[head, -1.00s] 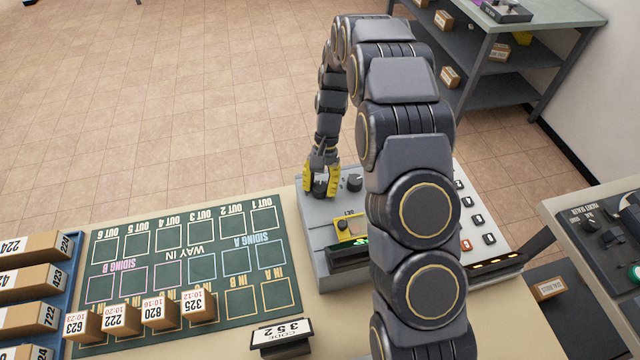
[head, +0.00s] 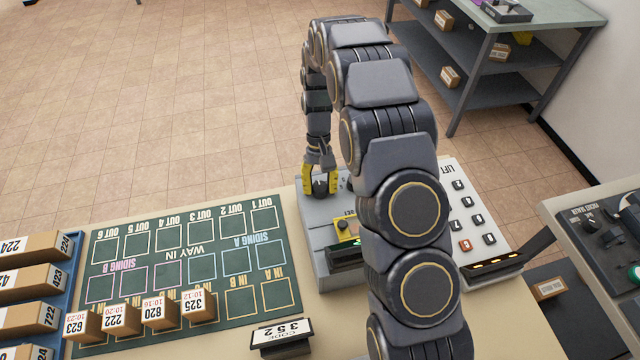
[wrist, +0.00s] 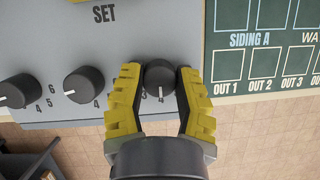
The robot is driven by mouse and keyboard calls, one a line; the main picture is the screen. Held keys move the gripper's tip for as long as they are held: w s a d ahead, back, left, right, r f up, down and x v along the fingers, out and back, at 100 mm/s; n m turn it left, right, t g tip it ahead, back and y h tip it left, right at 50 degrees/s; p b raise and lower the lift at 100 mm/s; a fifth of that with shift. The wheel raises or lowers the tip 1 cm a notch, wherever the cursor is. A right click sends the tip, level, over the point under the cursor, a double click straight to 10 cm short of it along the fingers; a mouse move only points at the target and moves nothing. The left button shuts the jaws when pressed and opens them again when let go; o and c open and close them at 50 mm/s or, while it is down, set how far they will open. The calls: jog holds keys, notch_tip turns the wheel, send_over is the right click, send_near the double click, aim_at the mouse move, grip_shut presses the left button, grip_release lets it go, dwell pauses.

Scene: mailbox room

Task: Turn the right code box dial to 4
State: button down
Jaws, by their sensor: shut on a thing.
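The code box (head: 318,235) is a grey box on the table, partly hidden behind my arm in the head view. The wrist view shows three black dials in a row on its panel (wrist: 130,40). My gripper (wrist: 159,90) is shut around the right dial (wrist: 159,76), one finger on each side. That dial's white mark points down, at the 4. The middle dial (wrist: 84,84) and the left dial (wrist: 18,91) stand free, their white marks pointing left. In the head view my gripper (head: 320,188) is at the box's far left corner.
A green board (head: 180,250) with several small boxes lies left of the code box. A code card reading 352 (head: 282,336) stands in front. A lift panel (head: 475,225) with buttons is to the right. A yellow part (head: 346,228) sits on the code box.

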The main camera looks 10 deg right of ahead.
jog(key=shift+s+f, duration=0.1)
jog(key=c, duration=0.6)
grip_release()
jog(key=shift+v, duration=6.1)
